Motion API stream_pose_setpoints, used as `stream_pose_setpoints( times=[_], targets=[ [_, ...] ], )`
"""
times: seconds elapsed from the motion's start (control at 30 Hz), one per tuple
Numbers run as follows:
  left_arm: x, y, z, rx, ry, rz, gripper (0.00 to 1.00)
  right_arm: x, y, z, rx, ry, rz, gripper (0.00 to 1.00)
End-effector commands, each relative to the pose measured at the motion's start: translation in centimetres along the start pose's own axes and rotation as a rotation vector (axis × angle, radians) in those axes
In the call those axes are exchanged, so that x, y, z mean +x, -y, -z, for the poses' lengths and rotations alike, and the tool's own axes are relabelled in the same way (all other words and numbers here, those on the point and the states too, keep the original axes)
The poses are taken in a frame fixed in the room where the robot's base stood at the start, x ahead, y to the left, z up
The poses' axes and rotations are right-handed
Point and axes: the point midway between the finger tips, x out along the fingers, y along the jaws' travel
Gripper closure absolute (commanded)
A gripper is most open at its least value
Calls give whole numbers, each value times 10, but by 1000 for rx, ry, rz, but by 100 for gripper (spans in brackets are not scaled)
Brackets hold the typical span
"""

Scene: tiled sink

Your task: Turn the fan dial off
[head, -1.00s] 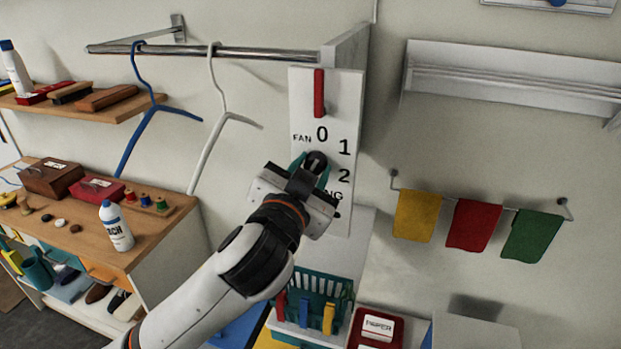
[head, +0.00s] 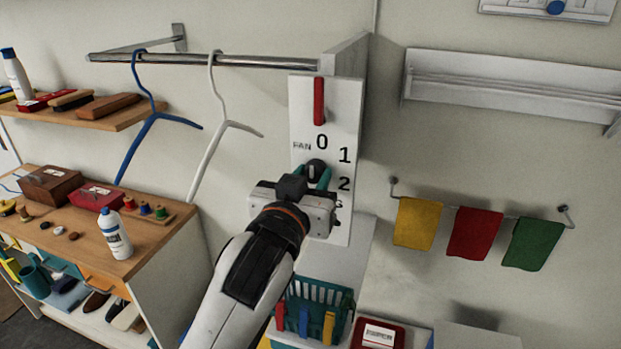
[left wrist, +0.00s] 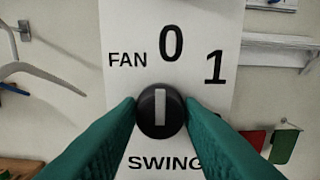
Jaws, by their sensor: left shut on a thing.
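The fan dial (left wrist: 160,112) is a round black knob with a white line on a white panel marked FAN, 0, 1 and SWING. In the left wrist view its line stands upright, pointing roughly toward the 0 above it. In the head view the dial (head: 315,169) shows just above my left gripper (head: 312,179). My left gripper's teal fingers (left wrist: 160,120) are shut on the dial, one on each side. The gripper body hides the lower part of the panel in the head view. My right gripper is not in view.
A red bar (head: 319,101) is on the panel (head: 301,115) above the dial. A rail (head: 260,61) with blue and white hangers is to the left. A teal basket (head: 345,305) is below, and coloured cloths (head: 474,234) hang to the right.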

Motion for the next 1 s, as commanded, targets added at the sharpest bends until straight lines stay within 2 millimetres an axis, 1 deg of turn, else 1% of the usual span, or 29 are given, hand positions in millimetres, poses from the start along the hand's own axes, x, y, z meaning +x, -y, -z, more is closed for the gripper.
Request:
stream_pose_setpoints(
  times=[0.23,0.27,0.3,0.37,0.67,0.77,0.87,0.97,1.0],
  targets=[
    [0,0,-1,-2,4,0,90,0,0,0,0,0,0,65],
    [0,0,-1,-1,4,0,62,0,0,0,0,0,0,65],
    [0,0,-1,-1,4,0,55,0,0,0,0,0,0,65],
    [0,0,-1,-1,3,0,46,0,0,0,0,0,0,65],
    [-1,0,-1,0,2,0,45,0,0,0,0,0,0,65],
    [-7,0,-1,0,1,1,45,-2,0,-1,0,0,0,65],
    [-22,0,-2,0,2,1,45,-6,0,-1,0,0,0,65],
    [-44,0,-2,-1,1,2,45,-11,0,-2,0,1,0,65],
    [-54,0,-2,-2,1,2,45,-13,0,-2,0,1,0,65]
  ],
)
